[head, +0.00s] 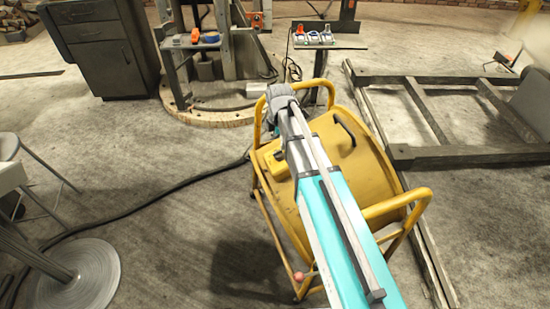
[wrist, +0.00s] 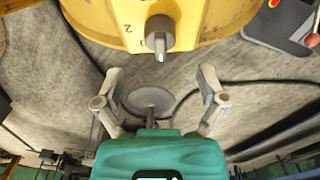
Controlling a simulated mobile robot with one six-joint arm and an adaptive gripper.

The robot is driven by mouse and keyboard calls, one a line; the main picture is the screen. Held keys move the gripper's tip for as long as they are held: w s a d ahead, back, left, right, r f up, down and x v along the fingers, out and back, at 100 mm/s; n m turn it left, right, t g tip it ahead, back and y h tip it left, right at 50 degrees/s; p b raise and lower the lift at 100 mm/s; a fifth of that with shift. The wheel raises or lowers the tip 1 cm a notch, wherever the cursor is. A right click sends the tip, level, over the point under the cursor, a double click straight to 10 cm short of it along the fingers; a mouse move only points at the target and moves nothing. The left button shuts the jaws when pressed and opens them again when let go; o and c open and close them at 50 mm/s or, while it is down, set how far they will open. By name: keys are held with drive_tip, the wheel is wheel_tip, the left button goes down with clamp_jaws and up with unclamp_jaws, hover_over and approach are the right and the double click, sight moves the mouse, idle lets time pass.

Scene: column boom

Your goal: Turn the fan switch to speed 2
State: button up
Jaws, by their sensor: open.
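The yellow drum fan (head: 377,175) stands in the middle of the head view, partly covered by my teal arm. In the wrist view its yellow housing (wrist: 95,18) fills the top. The grey fan switch knob (wrist: 158,36) sticks out of it near the centre top, with its pale tip facing down the picture. Dark numerals 1 and 2 are on the housing to the knob's left; the tip is not in line with either. My gripper (wrist: 161,72) is open and empty, its fingers spread below the knob, apart from it. The switch is hidden in the head view.
A black cable (head: 150,203) runs over the floor to the left. A round metal stand base (head: 85,275) is at lower left. A grey metal frame (head: 450,153) lies on the right. A small table (head: 345,43) with tools stands behind the fan.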

sight(279, 150)
drive_tip(key=shift+f+b, duration=3.25)
drive_tip(key=shift+f, duration=0.3)
